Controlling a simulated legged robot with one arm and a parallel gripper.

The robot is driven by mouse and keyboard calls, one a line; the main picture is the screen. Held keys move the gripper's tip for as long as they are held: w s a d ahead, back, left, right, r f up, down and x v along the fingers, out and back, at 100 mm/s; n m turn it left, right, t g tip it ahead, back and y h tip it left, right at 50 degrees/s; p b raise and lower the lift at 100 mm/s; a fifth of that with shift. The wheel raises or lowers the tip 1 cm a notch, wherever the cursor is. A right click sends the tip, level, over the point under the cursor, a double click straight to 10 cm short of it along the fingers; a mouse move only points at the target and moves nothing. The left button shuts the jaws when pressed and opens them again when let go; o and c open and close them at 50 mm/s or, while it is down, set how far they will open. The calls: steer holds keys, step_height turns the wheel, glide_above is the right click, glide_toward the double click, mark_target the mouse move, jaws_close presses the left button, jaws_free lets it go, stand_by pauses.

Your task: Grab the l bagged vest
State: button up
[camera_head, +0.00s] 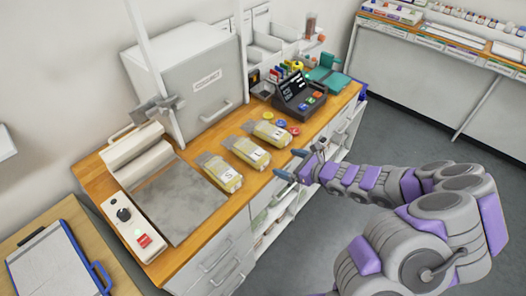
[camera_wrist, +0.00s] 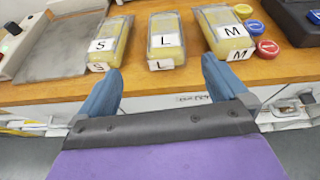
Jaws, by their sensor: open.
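The L bagged vest (camera_head: 247,151) is a clear bag with yellow contents and white L labels. It lies on the wooden counter between the S bagged vest (camera_head: 217,170) and the M bagged vest (camera_head: 268,132). In the wrist view the L bagged vest (camera_wrist: 165,40) is at top centre, ahead of the gap between my fingers. My gripper (camera_head: 292,165) is open and empty, just off the counter's front edge. In the wrist view its blue fingers (camera_wrist: 161,68) point toward the bags, apart from them.
A grey plate (camera_head: 181,201) with a sealer-like machine (camera_head: 136,160) lies left of the bags. Red, blue and yellow round tokens (camera_head: 281,123) and a dark keypad device (camera_head: 300,97) lie right. A white cabinet (camera_head: 193,80) stands behind. White drawers (camera_head: 213,262) are below the counter.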

steer(key=f, duration=0.1)
steer(key=m+b, duration=0.1)
glide_toward(256, 154)
steer(key=shift+h, duration=0.3)
steer(key=x, duration=0.4)
steer(key=b+x, duration=0.1)
steer(key=x, duration=0.1)
steer(key=shift+f, duration=0.35)
steer(key=x, duration=0.2)
steer(key=b+x, duration=0.1)
steer(key=x, duration=0.1)
steer(key=shift+w+d, duration=0.25)
steer(key=shift+w+a+f, duration=0.1)
steer(key=shift+w+a, duration=0.1)
steer(key=shift+a, duration=0.5)
steer(key=shift+d, duration=0.3)
steer(key=c, duration=0.6)
steer(key=shift+c, duration=1)
steer(key=shift+a, duration=0.1)
